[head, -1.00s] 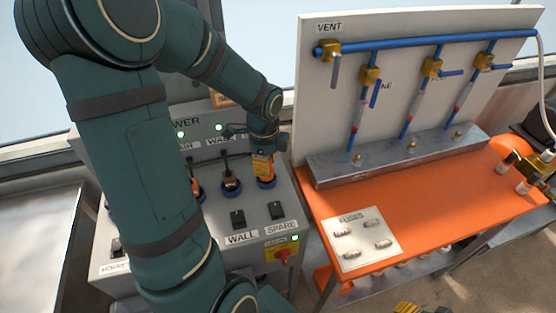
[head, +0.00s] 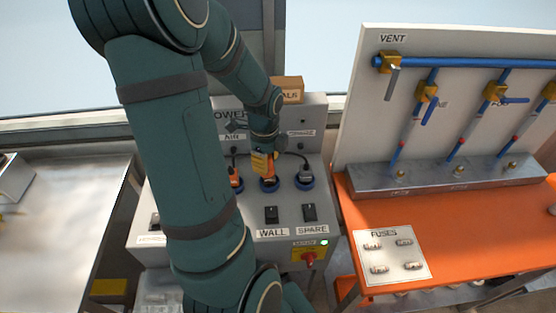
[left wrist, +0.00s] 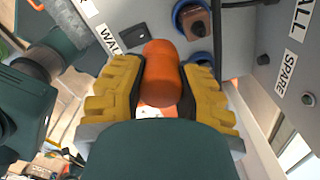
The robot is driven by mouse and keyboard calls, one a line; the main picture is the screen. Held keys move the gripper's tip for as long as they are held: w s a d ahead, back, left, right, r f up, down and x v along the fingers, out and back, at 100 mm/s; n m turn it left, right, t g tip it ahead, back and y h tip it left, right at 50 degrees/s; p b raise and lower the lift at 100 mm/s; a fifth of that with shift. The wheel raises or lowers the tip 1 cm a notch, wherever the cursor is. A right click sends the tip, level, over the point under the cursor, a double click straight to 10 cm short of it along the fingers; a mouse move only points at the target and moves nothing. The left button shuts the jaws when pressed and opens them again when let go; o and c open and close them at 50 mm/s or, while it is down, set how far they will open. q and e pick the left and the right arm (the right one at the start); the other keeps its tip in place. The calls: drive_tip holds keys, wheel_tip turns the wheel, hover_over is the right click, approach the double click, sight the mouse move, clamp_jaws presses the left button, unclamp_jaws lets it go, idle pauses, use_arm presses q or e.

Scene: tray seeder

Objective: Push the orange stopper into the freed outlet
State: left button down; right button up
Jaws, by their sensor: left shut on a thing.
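My left gripper (head: 264,160) is shut on the orange stopper (head: 268,174), over the middle blue-ringed outlet (head: 269,186) of the grey power panel. In the left wrist view the stopper (left wrist: 160,72) sits between the yellow finger pads (left wrist: 165,90). A blue outlet ring (left wrist: 201,59) shows partly behind the right pad. I cannot tell whether the stopper touches or enters the outlet. A dark plug with a cable (head: 304,174) stands in the right outlet. My right gripper is not in view.
The left outlet holds an orange-brown plug (head: 236,182). Two dark switches stand in front of the outlets, above the WALL label (head: 272,232) and SPARE label (head: 312,229). An orange bench (head: 460,225) with a pipe board is at right, a metal table (head: 60,225) at left.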

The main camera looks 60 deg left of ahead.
use_arm(q)
drive_tip(key=s+a+b, duration=0.7)
drive_tip(key=s+a, duration=0.9)
drive_tip(key=shift+s+f+b, duration=0.2)
drive_tip(key=shift+f+b, duration=0.1)
drive_tip(key=shift+f, duration=0.1)
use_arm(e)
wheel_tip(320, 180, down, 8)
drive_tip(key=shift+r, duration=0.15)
use_arm(q)
drive_tip(key=shift+a, duration=0.1)
drive_tip(key=shift+f+b, duration=5.1)
drive_tip(key=shift+f, duration=0.45)
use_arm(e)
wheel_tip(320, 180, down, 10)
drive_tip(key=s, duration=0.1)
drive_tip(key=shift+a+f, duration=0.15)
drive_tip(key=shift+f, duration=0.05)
use_arm(q)
drive_tip(key=shift+f, duration=0.1)
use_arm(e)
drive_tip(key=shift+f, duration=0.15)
